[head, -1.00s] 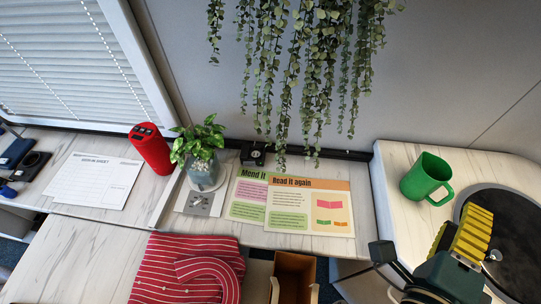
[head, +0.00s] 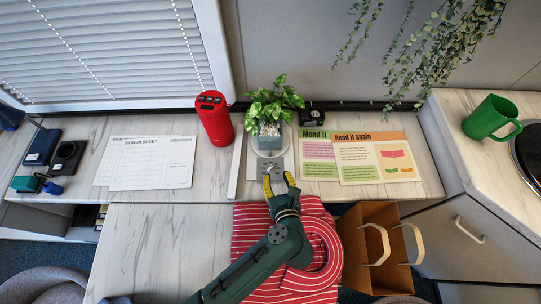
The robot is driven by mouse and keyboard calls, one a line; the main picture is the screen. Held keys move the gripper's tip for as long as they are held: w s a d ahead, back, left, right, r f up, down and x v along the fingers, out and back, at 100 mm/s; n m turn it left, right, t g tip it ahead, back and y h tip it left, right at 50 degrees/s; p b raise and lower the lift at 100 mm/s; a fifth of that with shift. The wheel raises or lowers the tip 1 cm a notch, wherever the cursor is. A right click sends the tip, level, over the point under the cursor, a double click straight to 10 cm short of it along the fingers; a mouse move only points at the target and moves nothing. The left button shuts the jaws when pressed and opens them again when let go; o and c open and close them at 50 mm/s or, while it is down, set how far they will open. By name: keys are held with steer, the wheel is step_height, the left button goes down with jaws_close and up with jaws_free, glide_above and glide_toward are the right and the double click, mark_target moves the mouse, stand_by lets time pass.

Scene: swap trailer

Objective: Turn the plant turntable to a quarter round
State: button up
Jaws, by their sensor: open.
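A leafy green plant (head: 272,104) stands in a blue-grey pot (head: 269,136) on a round pale turntable (head: 258,150). The turntable sits on a grey printed card (head: 254,168) at the back of the counter. My gripper (head: 278,181) is open, with two yellow-tipped fingers pointing toward the plant. It is just in front of the turntable, over the front of the card, and nothing shows between the fingers. I cannot tell whether a finger touches the card or counter.
A red cylindrical speaker (head: 215,120) stands close left of the plant. Leaflets (head: 358,157) lie to the right, with a small black device (head: 312,117) behind. A red striped cloth (head: 250,226) lies below my arm, beside a brown paper bag (head: 352,246). A sign-in sheet (head: 152,163) lies left.

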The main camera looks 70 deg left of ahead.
mark_target(270, 153)
steer(key=b+x, duration=0.8)
steer(key=x, duration=0.3)
steer(key=shift+f, duration=0.2)
steer(key=shift+w+a+b, duration=0.15)
steer(key=shift+a+b, duration=0.35)
steer(key=shift+a, duration=0.05)
steer(key=shift+r, duration=0.1)
jaws_close()
